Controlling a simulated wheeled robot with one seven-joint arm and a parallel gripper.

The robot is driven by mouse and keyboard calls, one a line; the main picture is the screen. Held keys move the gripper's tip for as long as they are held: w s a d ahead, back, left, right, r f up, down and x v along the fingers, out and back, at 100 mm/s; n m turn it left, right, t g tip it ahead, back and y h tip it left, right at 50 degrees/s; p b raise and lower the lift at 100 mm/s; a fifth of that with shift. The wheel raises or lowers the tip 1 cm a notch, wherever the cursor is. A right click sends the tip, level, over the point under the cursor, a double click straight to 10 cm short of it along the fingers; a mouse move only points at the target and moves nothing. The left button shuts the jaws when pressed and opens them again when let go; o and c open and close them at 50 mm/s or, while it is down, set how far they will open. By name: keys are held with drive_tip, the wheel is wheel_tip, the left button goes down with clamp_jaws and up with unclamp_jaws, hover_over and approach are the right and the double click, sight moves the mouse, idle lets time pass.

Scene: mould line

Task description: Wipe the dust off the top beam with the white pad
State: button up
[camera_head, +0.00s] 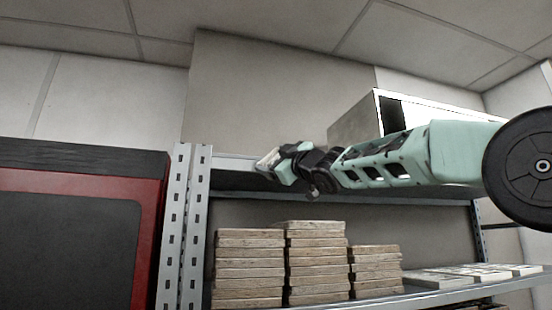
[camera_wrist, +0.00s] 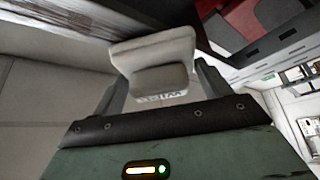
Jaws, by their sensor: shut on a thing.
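The top beam (camera_head: 232,163) is a pale grey strip running right from the rack's left upright, partly hidden behind my arm. My gripper (camera_head: 272,163) is at the beam's left part, seen from below. It is shut on the white pad (camera_head: 265,159), which shows as a small pale block at its tip. In the wrist view the pad (camera_wrist: 150,52) sits between the two fingers of my gripper (camera_wrist: 158,72), with lettering on its lower edge. A dark surface lies close to the pad there; I cannot tell if they touch. No dust can be made out.
Stacks of wooden boards (camera_head: 316,262) stand on the shelf below, with pale flat pieces (camera_head: 440,279) to their right. A perforated metal upright (camera_head: 182,225) and a red and black machine (camera_head: 150,240) are on the left. A large box (camera_head: 357,122) sits behind my arm.

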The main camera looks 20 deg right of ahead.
drive_tip(key=shift+w, duration=0.2)
drive_tip(key=shift+d+r+p, duration=0.1)
drive_tip(key=shift+d+p, duration=0.4)
drive_tip(key=shift+d, duration=0.3)
drive_tip(key=d, duration=2.4)
idle(1.3)
drive_tip(key=shift+w+a+b, duration=0.15)
drive_tip(key=shift+a+b, duration=0.15)
drive_tip(key=shift+a, duration=1.75)
